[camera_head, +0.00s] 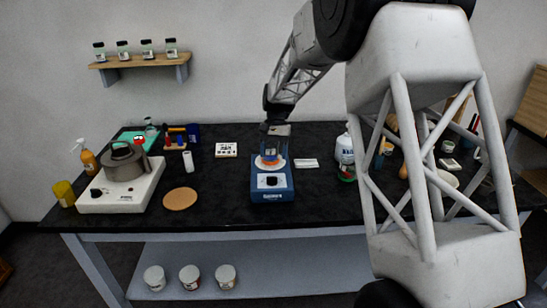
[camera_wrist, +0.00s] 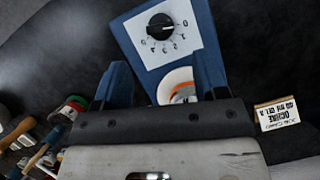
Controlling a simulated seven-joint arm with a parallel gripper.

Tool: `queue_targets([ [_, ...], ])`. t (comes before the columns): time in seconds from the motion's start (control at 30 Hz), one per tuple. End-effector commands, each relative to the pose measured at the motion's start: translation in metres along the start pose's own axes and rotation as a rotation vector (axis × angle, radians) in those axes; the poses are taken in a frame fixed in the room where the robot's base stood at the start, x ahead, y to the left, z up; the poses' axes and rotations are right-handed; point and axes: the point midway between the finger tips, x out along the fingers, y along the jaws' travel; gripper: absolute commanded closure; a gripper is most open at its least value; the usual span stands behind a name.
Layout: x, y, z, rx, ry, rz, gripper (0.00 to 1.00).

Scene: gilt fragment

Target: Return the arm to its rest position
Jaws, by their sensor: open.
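My gripper (camera_head: 272,148) is at the middle of the table, pointing down just above a blue device with a knob (camera_head: 272,185). In the wrist view my gripper (camera_wrist: 165,85) shows two blue fingers spread apart, with the blue device (camera_wrist: 190,20) beyond them. A small orange-and-white thing (camera_wrist: 181,90) shows between and beyond the fingers on the device's round top; I cannot tell whether anything touches it. My arm reaches in from the upper right of the head view, bent down at the wrist.
A grey pot on a white hotplate (camera_head: 120,185) and a round cork mat (camera_head: 180,198) are at left. A white bottle (camera_head: 345,148) and several tools stand right of the device. A small card (camera_head: 226,150) lies behind. A wall shelf (camera_head: 140,63) holds jars. The front table edge is clear.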

Motion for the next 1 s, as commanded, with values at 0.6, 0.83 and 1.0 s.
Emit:
queue_targets([
  [0.6,-0.012,0.014,0.023,-0.011,0.03,-0.006,0.34],
  [0.83,-0.029,0.04,0.065,-0.03,0.084,-0.012,0.34],
  [1.0,-0.038,0.06,0.101,-0.047,0.128,-0.017,0.34],
])
